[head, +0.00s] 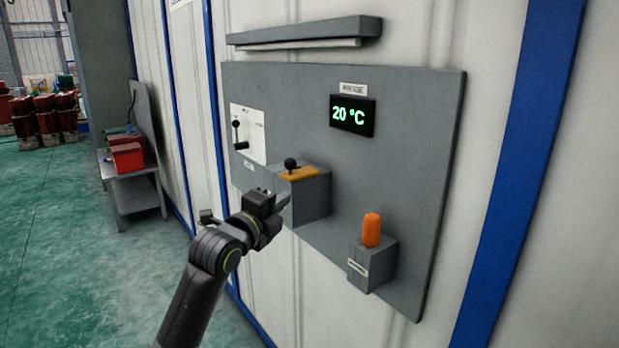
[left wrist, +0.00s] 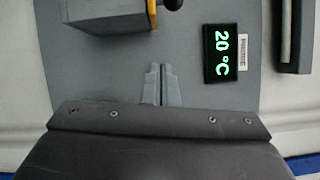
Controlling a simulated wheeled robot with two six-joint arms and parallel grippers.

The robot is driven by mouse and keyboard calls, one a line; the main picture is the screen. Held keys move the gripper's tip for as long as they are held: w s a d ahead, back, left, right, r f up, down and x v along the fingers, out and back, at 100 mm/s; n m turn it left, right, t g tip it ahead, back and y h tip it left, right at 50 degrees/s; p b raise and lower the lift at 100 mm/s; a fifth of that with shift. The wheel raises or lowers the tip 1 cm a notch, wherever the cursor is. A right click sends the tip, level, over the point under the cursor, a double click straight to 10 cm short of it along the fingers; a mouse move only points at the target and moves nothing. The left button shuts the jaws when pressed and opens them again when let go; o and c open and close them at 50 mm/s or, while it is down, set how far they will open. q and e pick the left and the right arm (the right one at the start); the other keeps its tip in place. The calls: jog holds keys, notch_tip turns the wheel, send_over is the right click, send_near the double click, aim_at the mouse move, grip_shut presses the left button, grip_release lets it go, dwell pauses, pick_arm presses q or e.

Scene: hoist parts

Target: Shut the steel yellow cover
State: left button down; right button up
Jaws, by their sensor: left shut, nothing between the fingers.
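A grey box (head: 306,196) sticks out from the wall panel. A yellow-orange plate (head: 299,174) lies on its top, with a black ball knob (head: 290,163) above it; I take this plate for the yellow cover, but cannot tell how far it is open. My left gripper (head: 283,201) is in front of the box's left side, shut and empty; whether it touches the box is unclear. In the left wrist view the shut fingers (left wrist: 161,82) point at bare panel, beside the box (left wrist: 108,20), its yellow edge (left wrist: 152,12) and the knob (left wrist: 173,4). My right gripper is not in view.
The grey panel (head: 420,170) carries a 20 °C display (head: 352,116), a white plate with a black lever (head: 241,134), and a small box (head: 374,264) with an orange cylinder (head: 372,230). A ledge (head: 305,32) juts out above. Open green floor (head: 60,240) lies left.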

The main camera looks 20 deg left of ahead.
aim_at(293, 173)
pick_arm(q)
jog(key=p+x, duration=0.1)
jog(key=x, duration=0.2)
jog(key=a+r+p+x, duration=0.1)
jog(key=p+x, duration=0.1)
jog(key=x, duration=0.2)
jog(key=a+p+x, duration=0.1)
jog(key=p+x, duration=0.1)
jog(key=x, duration=0.1)
jog(key=shift+w+d+r, duration=0.1)
jog(key=shift+w+r, duration=0.3)
jog(key=shift+w, duration=0.15)
jog(key=shift+w+a, duration=0.2)
jog(key=shift+a, duration=0.45)
jog(key=shift+d, duration=0.1)
